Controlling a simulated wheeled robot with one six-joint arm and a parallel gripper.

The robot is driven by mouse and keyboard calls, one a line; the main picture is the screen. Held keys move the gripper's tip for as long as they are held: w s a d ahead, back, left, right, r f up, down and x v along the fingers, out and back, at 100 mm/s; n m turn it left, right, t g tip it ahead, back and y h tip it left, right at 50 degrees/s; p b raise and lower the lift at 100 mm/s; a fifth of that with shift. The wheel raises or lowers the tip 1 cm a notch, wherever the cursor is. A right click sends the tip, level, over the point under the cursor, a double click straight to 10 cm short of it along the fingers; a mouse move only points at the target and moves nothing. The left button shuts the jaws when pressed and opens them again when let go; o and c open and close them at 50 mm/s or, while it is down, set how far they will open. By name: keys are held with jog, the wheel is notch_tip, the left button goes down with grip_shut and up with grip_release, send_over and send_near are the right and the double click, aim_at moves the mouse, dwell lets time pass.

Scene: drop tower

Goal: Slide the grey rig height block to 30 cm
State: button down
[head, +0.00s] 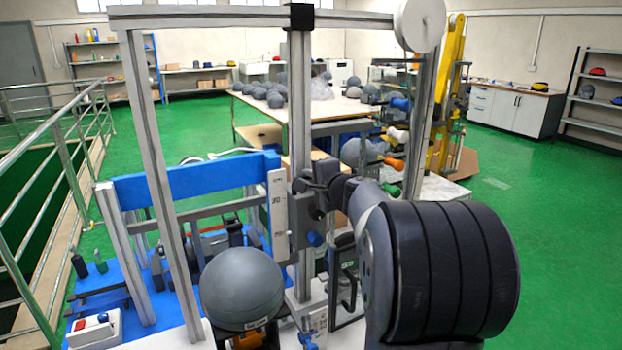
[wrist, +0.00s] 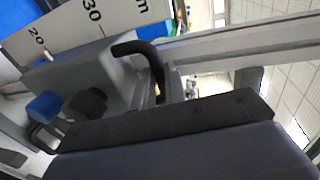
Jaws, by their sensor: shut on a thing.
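The grey rig height block (wrist: 85,72) sits on the upright post beside a white scale plate (head: 278,215). The scale (wrist: 65,32) shows 20 and 30 in the wrist view, and the block's edge lies along it near those marks. I cannot tell the exact reading. A blue knob (wrist: 43,106) and a black bent handle (wrist: 138,48) are at the block. The blue knob also shows in the head view (head: 314,239). My gripper (head: 318,192) is shut on the block at the post. The fingers partly hide the block in the head view.
A large grey ball (head: 242,288) stands low inside the frame, left of the post. A blue crossbar (head: 190,178) runs behind it. A pulley wheel (head: 420,24) tops the rig. A table with several balls (head: 275,98) stands behind. Green floor is open at right.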

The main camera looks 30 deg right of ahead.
aim_at(303, 136)
notch_tip(303, 136, up, 11)
jog(key=p, duration=0.5)
jog(key=shift+f+p, duration=0.2)
jog(key=shift+p, duration=0.15)
jog(key=c, duration=1.5)
grip_release()
jog(key=shift+f, duration=0.2)
jog(key=shift+o, duration=0.2)
jog(key=shift+s, duration=0.1)
jog(key=s+r+b, duration=0.2)
jog(key=s, duration=0.8)
jog(key=shift+s+d, duration=0.15)
jog(key=shift+s, duration=0.05)
